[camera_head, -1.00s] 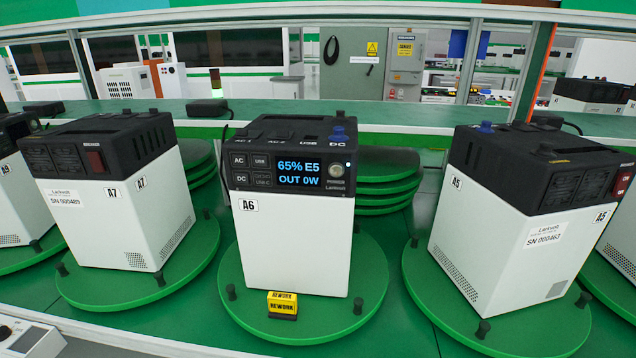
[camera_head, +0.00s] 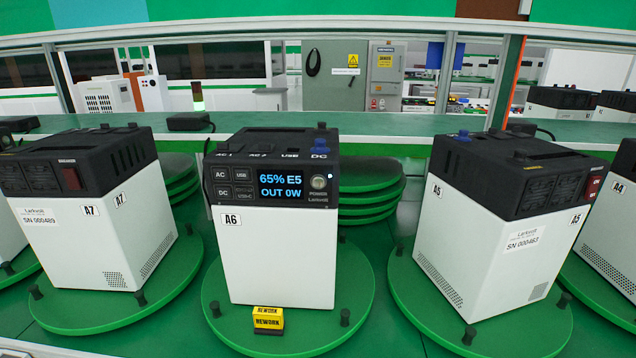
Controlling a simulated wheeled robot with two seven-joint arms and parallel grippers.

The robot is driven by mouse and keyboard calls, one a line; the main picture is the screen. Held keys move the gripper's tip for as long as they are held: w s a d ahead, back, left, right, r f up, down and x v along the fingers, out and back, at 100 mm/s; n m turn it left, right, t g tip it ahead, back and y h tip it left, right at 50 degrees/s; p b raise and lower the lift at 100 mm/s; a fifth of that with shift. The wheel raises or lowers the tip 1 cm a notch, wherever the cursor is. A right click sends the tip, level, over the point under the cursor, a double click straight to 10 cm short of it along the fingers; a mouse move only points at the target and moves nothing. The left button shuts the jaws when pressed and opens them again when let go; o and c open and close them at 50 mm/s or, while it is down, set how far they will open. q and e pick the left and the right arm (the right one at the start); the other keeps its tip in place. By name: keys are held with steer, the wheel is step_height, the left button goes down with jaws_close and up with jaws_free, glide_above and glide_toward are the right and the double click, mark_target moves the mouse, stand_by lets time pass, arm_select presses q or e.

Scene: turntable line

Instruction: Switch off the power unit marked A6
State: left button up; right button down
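The power unit marked A6 (camera_head: 277,255) stands upright on a round green turntable (camera_head: 352,290) in the middle of the head view. Its black top part faces me with a lit display (camera_head: 281,188) reading "65% E5 OUT 0W". A round power button (camera_head: 319,183) sits right of the display, with a small light beside it. AC, DC and USB buttons (camera_head: 222,183) are left of the display. A yellow REWORK block (camera_head: 268,319) sits at the unit's foot on the turntable. Neither of my grippers shows in the view.
Unit A7 (camera_head: 120,235) stands on its turntable to the left, and unit A5 (camera_head: 470,245) on one to the right; both show other sides. Part of unit A4 (camera_head: 612,220) shows at the right edge. Stacked green discs (camera_head: 372,192) lie behind A6. A green shelf (camera_head: 400,126) runs behind.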

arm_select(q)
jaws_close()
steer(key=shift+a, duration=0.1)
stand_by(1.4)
